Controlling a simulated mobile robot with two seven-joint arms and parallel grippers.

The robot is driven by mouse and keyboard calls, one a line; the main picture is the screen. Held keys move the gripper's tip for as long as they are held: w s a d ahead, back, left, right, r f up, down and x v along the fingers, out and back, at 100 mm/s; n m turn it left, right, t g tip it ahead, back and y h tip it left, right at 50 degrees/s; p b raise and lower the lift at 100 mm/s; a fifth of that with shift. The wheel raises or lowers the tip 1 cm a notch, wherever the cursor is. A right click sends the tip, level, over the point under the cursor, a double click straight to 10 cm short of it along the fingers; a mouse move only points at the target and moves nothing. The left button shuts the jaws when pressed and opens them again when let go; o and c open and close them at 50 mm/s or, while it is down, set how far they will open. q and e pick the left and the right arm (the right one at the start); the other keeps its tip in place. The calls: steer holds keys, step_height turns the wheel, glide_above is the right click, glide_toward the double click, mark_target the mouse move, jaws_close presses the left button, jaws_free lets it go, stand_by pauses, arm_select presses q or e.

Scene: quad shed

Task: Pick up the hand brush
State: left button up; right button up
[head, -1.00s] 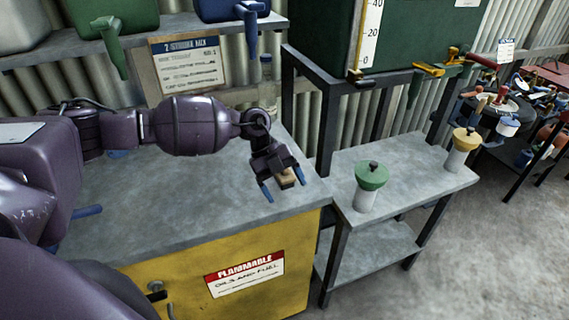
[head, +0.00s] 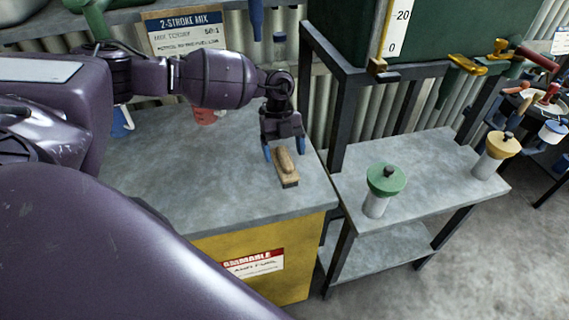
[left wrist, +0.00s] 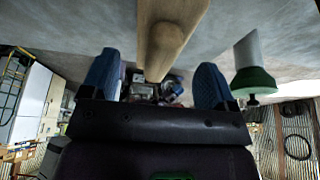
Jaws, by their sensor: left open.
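The hand brush (head: 289,181) is a small wooden block with a rounded handle, lying on the grey top of the yellow cabinet near its right end. My left gripper (head: 285,152) is open above the brush's far end, with its blue fingertips on either side of it. In the left wrist view the brush (left wrist: 167,30) reaches down between the two open blue fingers (left wrist: 157,70), with a gap on each side. Whether the fingertips touch the cabinet top I cannot tell. My right gripper is not in view.
A lower grey table (head: 430,180) on the right carries a green-topped pot (head: 386,180) and a yellow-topped pot (head: 500,146). A red container (head: 205,116) and a clear bottle (head: 280,47) stand at the back. The cabinet top (head: 210,185) in front is clear.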

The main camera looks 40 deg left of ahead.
mark_target(284, 154)
arm_select(q)
steer(key=x, duration=0.3)
steer(key=shift+s+d+f, duration=0.1)
steer(key=shift+s, duration=0.15)
steer(key=shift+f, duration=0.15)
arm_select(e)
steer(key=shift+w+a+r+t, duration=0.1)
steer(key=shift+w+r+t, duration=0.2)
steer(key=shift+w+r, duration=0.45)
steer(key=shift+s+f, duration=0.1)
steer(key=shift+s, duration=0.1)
arm_select(q)
steer(key=shift+f, duration=0.25)
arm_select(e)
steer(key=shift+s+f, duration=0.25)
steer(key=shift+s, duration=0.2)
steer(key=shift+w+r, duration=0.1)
arm_select(q)
steer(key=shift+c, duration=0.8)
steer(key=c, duration=0.9)
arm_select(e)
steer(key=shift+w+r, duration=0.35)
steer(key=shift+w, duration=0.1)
arm_select(q)
steer(key=shift+r, duration=0.1)
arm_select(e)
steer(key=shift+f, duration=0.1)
